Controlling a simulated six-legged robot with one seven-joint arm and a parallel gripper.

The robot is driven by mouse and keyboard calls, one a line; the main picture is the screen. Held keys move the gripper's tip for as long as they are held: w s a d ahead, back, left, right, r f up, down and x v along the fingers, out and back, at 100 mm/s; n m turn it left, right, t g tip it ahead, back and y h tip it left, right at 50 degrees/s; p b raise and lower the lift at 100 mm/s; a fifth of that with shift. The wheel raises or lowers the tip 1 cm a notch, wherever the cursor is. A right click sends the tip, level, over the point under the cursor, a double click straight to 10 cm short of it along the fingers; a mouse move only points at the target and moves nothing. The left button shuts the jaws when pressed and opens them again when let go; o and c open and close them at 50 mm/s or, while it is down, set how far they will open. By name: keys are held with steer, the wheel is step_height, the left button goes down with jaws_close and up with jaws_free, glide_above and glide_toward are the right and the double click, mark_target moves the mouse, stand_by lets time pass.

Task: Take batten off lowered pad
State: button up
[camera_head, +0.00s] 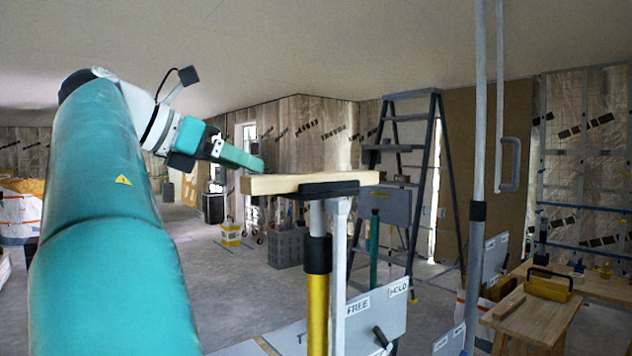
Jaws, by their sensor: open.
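The batten (270,184) is a pale wooden bar lying level across the top of a post. It rests on a dark pad (330,189) at the head of that post, which has a grey upper tube and a yellow lower tube (317,310). My gripper (258,162) is at the end of my teal arm, just above and behind the batten's left end. It is open and appears empty. The picture does not clearly show whether its fingers touch the batten, and the gap between them is hard to see.
Plates marked FREE and HOLD (375,318) stand beside the post. A grey pole (479,120) rises at right. A stepladder (410,150) stands behind.

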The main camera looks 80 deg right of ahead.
mark_target(267, 175)
steer(key=x, duration=0.7)
steer(key=shift+d+f, duration=0.1)
steer(key=shift+f, duration=0.2)
steer(key=c, duration=1.2)
steer(key=shift+r, duration=0.1)
